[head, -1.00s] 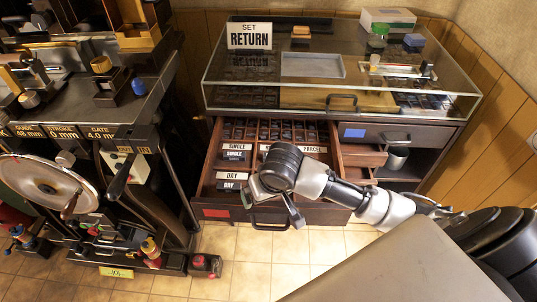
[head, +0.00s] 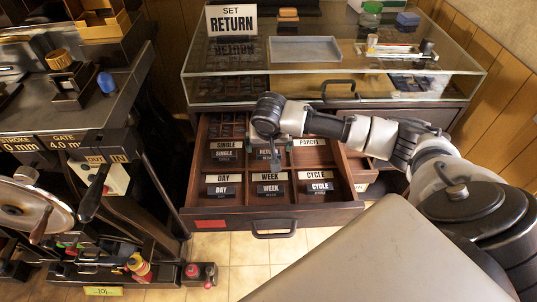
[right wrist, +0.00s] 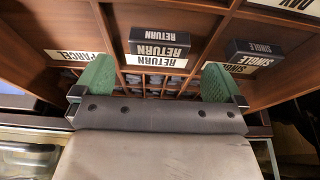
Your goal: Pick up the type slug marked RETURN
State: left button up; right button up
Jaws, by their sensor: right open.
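The RETURN slug (right wrist: 160,42) is a small dark block with white lettering, in a drawer compartment by a white RETURN label (right wrist: 150,60). In the head view the slug (head: 267,154) is partly hidden behind my right gripper (head: 275,163). That gripper is above the open drawer, at the RETURN compartment. In the right wrist view its green-padded fingers (right wrist: 157,84) are spread apart with nothing between them. The slug shows beyond the fingertips, roughly centred between them; I cannot tell the exact gap. My left gripper is not in view.
The open drawer (head: 330,212) has wooden dividers and other slugs: SINGLE (head: 224,155), DAY (head: 224,191), WEEK (head: 270,189) and CYCLE (head: 319,187). A glass case (head: 210,88) with a SET RETURN sign (head: 231,20) stands behind. A press (head: 70,120) stands at left.

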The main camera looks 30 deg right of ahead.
aim_at(269, 152)
jog(key=x, duration=0.4)
jog(key=shift+f, duration=0.25)
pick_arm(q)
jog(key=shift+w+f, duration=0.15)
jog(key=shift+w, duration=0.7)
pick_arm(e)
jog(key=shift+r, duration=0.1)
jog(key=shift+c, duration=0.5)
jog(key=c, duration=0.9)
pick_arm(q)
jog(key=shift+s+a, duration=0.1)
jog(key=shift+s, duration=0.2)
pick_arm(e)
jog(key=shift+c, duration=0.6)
jog(key=shift+r, duration=0.1)
